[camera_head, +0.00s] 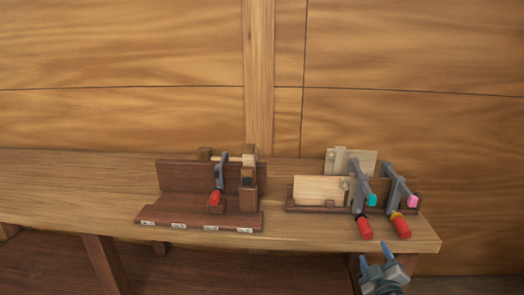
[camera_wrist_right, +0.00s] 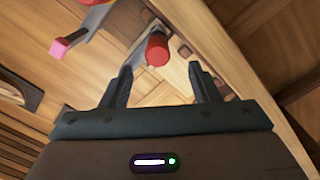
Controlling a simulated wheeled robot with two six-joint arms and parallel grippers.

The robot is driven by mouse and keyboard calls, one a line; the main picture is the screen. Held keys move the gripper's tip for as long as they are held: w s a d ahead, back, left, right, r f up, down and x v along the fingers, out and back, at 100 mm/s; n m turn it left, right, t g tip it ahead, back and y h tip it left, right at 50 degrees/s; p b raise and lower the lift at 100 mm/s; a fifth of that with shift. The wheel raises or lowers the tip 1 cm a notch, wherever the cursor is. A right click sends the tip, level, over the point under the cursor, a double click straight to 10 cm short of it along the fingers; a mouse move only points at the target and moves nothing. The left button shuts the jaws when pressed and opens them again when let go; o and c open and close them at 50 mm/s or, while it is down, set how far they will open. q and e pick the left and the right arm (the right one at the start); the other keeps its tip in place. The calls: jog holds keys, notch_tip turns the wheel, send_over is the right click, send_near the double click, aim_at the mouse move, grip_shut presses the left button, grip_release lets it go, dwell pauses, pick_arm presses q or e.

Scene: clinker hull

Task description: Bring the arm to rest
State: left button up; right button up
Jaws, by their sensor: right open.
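My right gripper (camera_head: 374,252) is open and empty at the lower right of the head view, in front of the bench's front edge. Its two dark fingers stand apart in the right wrist view (camera_wrist_right: 161,80), with nothing between them. Beyond the fingers, a red clamp handle (camera_wrist_right: 157,50) shows close by but apart from them. My left gripper is in neither view.
The wooden bench (camera_head: 90,190) holds a dark rack (camera_head: 180,175) with a red-handled clamp (camera_head: 220,180). At right, two grey clamps with red handles (camera_head: 364,228) (camera_head: 401,226) stand at light boards (camera_head: 318,189). The bench's left part is clear.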

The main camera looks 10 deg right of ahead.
jog(key=s+f+m+g, duration=0.1)
jog(key=s+f+g, duration=0.25)
jog(key=f, duration=0.95)
jog(key=s+f+m+g+y, duration=0.15)
jog(key=s+f, duration=0.35)
jog(key=f, duration=0.7)
jog(key=s+f+m+g, duration=0.1)
jog(key=s+f+g, duration=0.3)
jog(key=f, duration=0.9)
jog(key=s+a+f+m+g, duration=0.1)
jog(key=s+a+f+g, duration=0.1)
jog(key=s+f, duration=0.5)
jog(key=s+a+f+m+g+y, duration=0.1)
jog(key=s+a+f, duration=0.3)
jog(key=s+f, duration=0.4)
jog(key=s+a+f+m+g+y, duration=0.1)
jog(key=s+a+f+g, duration=0.2)
jog(key=s+f, duration=0.5)
jog(key=s+g, duration=0.1)
jog(key=s, duration=0.8)
jog(key=shift+s, duration=0.35)
